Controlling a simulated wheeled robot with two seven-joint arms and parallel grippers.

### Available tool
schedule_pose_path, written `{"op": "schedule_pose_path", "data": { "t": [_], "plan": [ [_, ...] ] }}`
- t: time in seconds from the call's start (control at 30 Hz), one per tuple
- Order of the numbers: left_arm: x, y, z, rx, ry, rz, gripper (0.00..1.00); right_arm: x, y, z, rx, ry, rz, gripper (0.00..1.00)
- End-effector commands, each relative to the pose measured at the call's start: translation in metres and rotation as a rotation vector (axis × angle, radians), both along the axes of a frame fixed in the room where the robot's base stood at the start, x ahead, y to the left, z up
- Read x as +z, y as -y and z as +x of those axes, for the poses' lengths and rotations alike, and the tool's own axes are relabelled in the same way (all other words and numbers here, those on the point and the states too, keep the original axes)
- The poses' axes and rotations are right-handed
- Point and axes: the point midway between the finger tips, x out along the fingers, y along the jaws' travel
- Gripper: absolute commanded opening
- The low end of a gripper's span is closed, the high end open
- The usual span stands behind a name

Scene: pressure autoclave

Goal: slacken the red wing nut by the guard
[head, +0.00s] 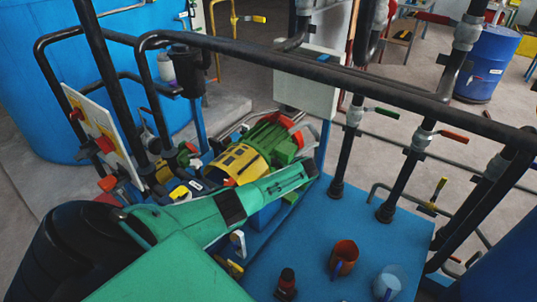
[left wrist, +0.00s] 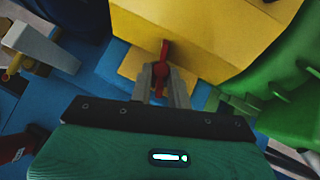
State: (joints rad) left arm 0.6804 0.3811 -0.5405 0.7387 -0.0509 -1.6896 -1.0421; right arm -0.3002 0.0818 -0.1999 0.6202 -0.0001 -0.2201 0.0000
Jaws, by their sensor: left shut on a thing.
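The red wing nut (left wrist: 164,57) shows in the left wrist view, upright against the lower edge of the yellow guard (left wrist: 205,30). My left gripper (left wrist: 161,80) is shut on it, with the grey fingertips on both sides of its lower part. In the head view the yellow guard (head: 238,163) sits beside the green and red machine (head: 275,140). My green left arm reaches across in front of the guard from the left. The wing nut and my left fingertips are hidden there. My right gripper is not in view.
A black pipe rail (head: 330,75) crosses above the work area. A white panel with red knobs (head: 102,135) stands at left. An orange-red mug (head: 343,257) and a clear mug (head: 388,282) stand on the blue surface (head: 390,245). A grey lever (left wrist: 42,46) lies left of the fingers.

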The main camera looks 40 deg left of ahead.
Motion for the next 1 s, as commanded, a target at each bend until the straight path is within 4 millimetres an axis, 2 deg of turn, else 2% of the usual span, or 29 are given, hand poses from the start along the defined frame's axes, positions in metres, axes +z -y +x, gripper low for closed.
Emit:
{"op": "schedule_pose_path", "data": {
  "t": [0.27, 0.3, 0.33, 0.37, 0.73, 0.87, 1.0],
  "plan": [
    [0.001, -0.001, 0.000, 0.001, 0.000, 0.002, 0.00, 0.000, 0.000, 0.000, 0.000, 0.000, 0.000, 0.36],
    [0.001, -0.001, 0.000, 0.001, 0.000, 0.002, 0.20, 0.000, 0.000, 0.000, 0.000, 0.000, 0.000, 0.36],
    [0.001, -0.001, 0.000, 0.001, 0.000, 0.002, 0.26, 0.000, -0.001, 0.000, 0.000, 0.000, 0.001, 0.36],
    [0.001, -0.001, 0.000, 0.001, 0.000, 0.002, 0.27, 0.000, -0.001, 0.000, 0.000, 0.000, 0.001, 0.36],
    [0.005, 0.004, 0.003, -0.001, 0.001, 0.001, 0.27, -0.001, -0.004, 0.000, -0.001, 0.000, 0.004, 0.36],
    [0.018, 0.017, 0.009, -0.003, 0.003, -0.001, 0.27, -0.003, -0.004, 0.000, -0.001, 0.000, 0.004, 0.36],
    [0.040, 0.038, 0.019, -0.003, 0.005, 0.000, 0.27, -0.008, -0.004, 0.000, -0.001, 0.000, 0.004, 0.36]
  ]
}}
